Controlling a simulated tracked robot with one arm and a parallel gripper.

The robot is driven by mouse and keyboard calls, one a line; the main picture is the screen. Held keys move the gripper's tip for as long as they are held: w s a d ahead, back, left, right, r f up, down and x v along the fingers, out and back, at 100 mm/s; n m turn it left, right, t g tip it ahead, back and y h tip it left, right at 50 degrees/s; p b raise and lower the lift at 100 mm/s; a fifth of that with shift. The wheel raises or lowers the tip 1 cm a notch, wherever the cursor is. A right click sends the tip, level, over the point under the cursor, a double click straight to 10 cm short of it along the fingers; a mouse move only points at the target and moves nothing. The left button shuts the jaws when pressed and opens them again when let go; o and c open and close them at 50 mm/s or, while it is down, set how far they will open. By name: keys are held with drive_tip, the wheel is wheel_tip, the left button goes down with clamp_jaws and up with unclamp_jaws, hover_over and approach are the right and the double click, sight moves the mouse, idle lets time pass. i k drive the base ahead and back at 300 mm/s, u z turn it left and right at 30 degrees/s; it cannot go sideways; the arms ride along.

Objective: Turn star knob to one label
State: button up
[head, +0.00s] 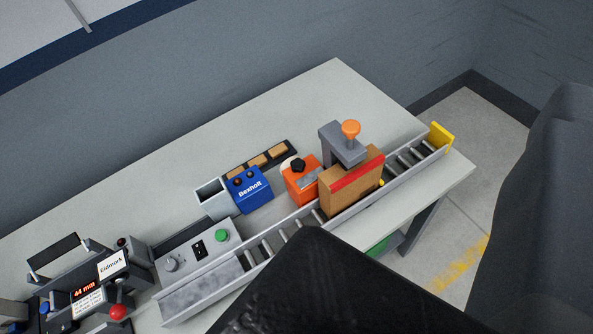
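A small black knob (298,165), which looks star-shaped, sits on top of an orange box (299,188) in the middle of the bench. A pale round patch (287,164) shows beside the knob, and a grey plate is on the box's front. Any label markings there are too small to read, so I cannot tell where the knob points. I cannot make out my gripper's fingers. Dark parts of my own body fill the bottom middle and right edge, apart from the knob in the picture.
A roller conveyor (285,235) runs along the bench front. A brown carton (351,185) with red tape stands on it, close right of the orange box, under a grey stamp head (343,145). A blue box (248,190) stands left. The bench (330,90) is clear behind.

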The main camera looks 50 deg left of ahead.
sight(298, 164)
drive_tip(key=u, duration=0.75)
drive_tip(key=k, duration=0.6)
drive_tip(key=z, duration=0.45)
drive_tip(key=i, duration=1.05)
drive_tip(key=u, duration=0.4)
